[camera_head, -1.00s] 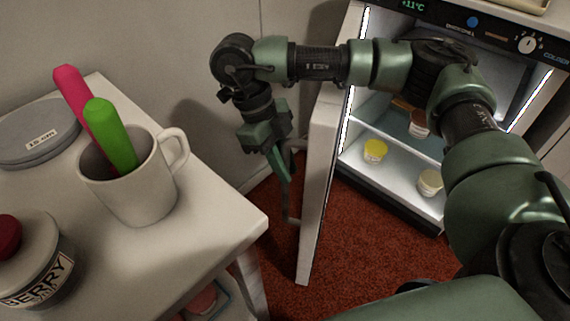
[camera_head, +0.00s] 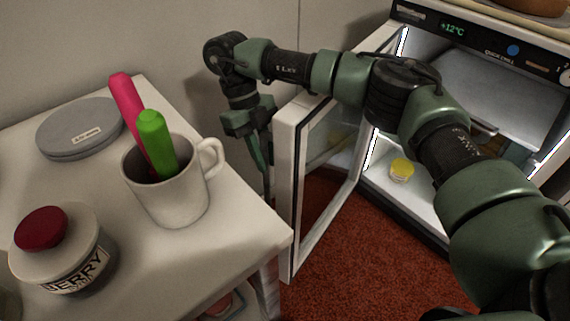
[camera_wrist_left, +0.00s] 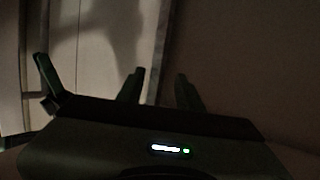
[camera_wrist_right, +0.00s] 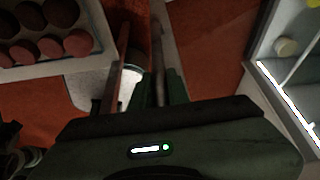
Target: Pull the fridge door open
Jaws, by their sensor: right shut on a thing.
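The fridge door (camera_head: 284,190) is a white frame with a glass pane. It stands well open, swung out to the left of the fridge (camera_head: 418,190), beside the table. My right gripper (camera_head: 264,178) is at the outer side of the door, near its free edge. In the right wrist view my right gripper (camera_wrist_right: 157,88) is shut on the door handle (camera_wrist_right: 158,62), a thin upright bar. In the head view the door hides most of the handle. My left gripper (camera_wrist_left: 160,90) shows only in the left wrist view, its fingers apart and nothing between them.
A white table (camera_head: 232,250) at the left is close to the door. It bears a mug (camera_head: 175,195) with pink and green tools, a berry jar (camera_head: 62,250) and a grey turntable (camera_head: 78,128). A yellow-lidded tub (camera_head: 401,169) stands inside the fridge.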

